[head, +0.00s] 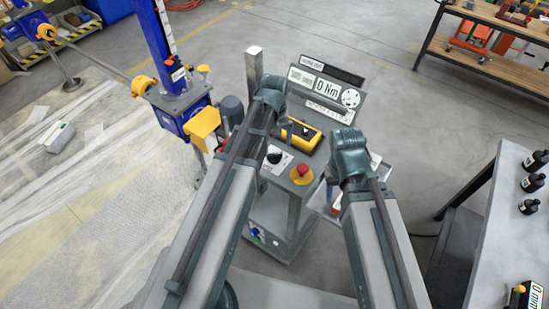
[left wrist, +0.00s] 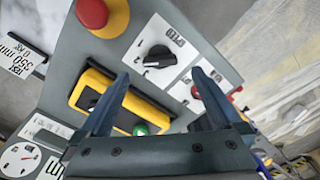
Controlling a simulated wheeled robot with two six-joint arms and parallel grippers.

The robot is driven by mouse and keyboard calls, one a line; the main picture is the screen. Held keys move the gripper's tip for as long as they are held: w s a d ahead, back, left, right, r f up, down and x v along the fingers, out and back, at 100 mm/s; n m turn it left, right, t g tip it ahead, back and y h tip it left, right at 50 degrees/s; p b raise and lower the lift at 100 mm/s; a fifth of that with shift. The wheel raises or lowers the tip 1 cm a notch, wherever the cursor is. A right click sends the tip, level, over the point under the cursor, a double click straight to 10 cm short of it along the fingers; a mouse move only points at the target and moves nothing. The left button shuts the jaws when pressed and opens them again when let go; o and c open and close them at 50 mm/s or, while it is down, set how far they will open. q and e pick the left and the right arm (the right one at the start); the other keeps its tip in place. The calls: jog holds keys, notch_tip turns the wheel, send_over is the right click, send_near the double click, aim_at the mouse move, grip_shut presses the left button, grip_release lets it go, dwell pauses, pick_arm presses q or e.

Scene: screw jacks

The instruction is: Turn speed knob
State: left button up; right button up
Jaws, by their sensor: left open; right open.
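The speed knob (left wrist: 158,56) is a black rotary knob on a white plate marked with numbers and a speed label in the left wrist view. In the head view the knob (head: 274,155) shows small beside my left arm. My left gripper (left wrist: 160,76) is open and empty. Its two fingertips are just short of the knob in the picture, one on either side, with no contact visible. In the head view its fingers are hidden behind the arm. My right arm's wrist (head: 350,155) is right of the panel, and its gripper fingers are hidden from view.
A red mushroom button (head: 301,173) is close to the knob; it also shows in the left wrist view (left wrist: 91,13). A yellow-black device (head: 305,137) lies behind. A display board (head: 325,88) stands at the back. A grey table (head: 500,225) is at right, and a blue jack column (head: 160,45) at left.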

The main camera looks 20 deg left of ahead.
aim_at(274, 154)
pick_arm(q)
notch_tip(274, 154, down, 6)
jog(key=b, duration=0.4)
jog(key=shift+r, duration=0.25)
jog(key=shift+c, duration=0.2)
jog(key=c, duration=1.3)
jog(key=shift+c, duration=0.2)
jog(key=m, duration=0.4)
jog(key=shift+m, duration=2.5)
